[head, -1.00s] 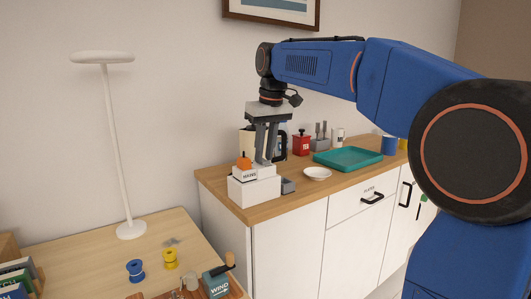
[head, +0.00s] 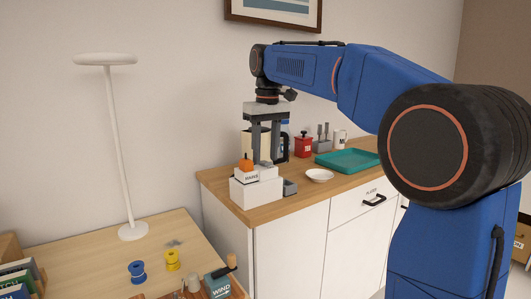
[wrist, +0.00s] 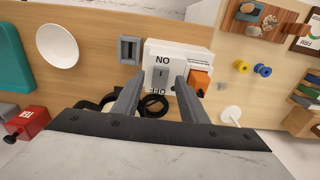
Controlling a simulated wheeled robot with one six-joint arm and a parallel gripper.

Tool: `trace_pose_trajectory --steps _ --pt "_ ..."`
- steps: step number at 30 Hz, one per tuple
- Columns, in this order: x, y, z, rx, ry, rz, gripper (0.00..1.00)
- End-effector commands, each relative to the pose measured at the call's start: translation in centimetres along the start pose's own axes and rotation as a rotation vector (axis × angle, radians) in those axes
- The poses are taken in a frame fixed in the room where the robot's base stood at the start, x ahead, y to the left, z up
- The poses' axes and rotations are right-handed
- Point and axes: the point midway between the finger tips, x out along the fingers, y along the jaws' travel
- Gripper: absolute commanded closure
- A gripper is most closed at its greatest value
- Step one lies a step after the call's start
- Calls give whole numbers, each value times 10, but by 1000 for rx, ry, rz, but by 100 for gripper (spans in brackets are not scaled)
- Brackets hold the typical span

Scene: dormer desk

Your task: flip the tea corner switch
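The tea corner switch is a white stepped box (head: 255,190) labelled MAINS, near the left front of the counter. In the wrist view its top (wrist: 178,58) carries a small grey lever (wrist: 160,74) between ON and OFF lettering, which reads upside down. An orange block (head: 246,165) sits at the side of the box; it also shows in the wrist view (wrist: 201,80). My gripper (head: 266,159) hangs pointing down over the box. Its two fingers are apart and empty, one on each side of the lever in the wrist view (wrist: 160,77). Contact cannot be told.
A small grey holder (head: 290,187) stands beside the box. A white dish (head: 320,175), a teal tray (head: 347,160) and a red tin (head: 303,146) are to the right. A kettle with a dark handle (head: 283,146) is behind my fingers. A tall lamp (head: 120,150) stands left.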

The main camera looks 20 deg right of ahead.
Motion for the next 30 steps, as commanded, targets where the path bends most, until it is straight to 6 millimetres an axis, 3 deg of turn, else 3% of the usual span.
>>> trace_pose_trajectory --steps 8,21,30 --pt "-19 0 -1 0 2 0 61" --pt "-98 0 -1 0 2 0 61" --pt "-119 0 0 0 1 0 61"
